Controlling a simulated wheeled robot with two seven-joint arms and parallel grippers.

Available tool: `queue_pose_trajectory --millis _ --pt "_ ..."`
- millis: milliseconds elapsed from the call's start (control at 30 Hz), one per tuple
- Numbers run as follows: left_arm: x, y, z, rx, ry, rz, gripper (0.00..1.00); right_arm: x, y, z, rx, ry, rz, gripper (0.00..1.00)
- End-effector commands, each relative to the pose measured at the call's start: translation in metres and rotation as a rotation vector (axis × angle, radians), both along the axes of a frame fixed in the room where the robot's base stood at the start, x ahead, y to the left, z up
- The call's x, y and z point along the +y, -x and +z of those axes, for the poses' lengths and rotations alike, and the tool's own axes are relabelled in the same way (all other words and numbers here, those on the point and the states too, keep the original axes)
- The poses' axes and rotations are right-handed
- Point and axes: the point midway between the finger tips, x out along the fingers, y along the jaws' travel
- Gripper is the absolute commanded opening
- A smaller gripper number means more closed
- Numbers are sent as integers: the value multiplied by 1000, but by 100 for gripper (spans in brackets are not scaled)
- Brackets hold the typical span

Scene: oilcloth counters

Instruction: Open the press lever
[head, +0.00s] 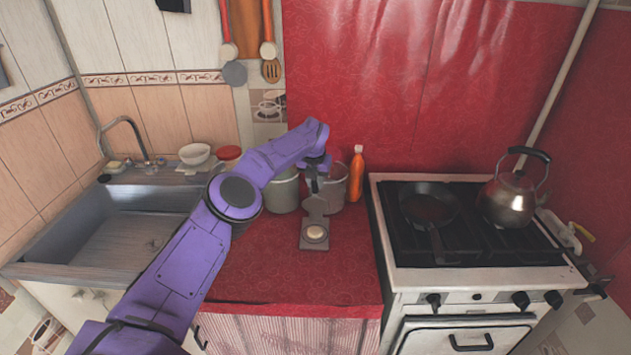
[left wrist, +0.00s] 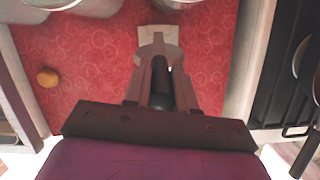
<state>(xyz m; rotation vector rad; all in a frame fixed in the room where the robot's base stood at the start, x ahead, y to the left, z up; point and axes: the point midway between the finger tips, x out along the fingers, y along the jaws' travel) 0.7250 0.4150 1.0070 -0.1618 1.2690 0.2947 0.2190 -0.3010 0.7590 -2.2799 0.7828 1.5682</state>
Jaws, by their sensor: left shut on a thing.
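The press stands on the red counter (head: 270,268), with a grey-brown base (head: 314,244) in the head view. A pale round piece (head: 316,232) lies on the base. The press's upper plate (head: 315,206) stands raised behind the base, tilted up. My left gripper (head: 317,182) is above the plate, shut on the press lever; the lever (left wrist: 160,95) is the dark rod between the fingers in the left wrist view. The press (left wrist: 158,38) shows there beyond the fingertips, with much of it hidden. My right gripper is not in view.
Two grey pots (head: 284,193) and an orange bottle (head: 356,174) stand behind the press. The stove (head: 405,278), with pan (head: 428,208) and kettle (head: 512,200), is at right. A sink (head: 110,232) is at left. A small orange-brown ball (left wrist: 48,77) lies on the counter.

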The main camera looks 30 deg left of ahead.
Motion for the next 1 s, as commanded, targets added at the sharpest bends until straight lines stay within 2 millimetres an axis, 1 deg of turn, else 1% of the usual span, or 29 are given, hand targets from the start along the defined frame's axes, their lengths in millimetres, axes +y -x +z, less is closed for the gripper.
queue_pose_trajectory --millis 33,100,367,467,567,700,833,900,1000 --pt "-1 0 0 0 2 -1 32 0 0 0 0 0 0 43" --pt "-1 0 0 0 1 0 51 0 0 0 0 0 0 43" --pt "0 0 0 0 0 0 51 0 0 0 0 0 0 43" --pt "0 1 6 -2 0 0 51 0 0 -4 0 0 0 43" --pt "-3 6 21 -5 2 -1 51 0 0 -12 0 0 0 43" --pt "-8 15 53 -5 0 -1 51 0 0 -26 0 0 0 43" --pt "-12 22 80 -4 -1 -1 51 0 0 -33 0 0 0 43" --pt "-13 25 90 -2 0 -1 51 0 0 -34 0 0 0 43" --pt "-14 27 98 0 1 0 51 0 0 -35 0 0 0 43"
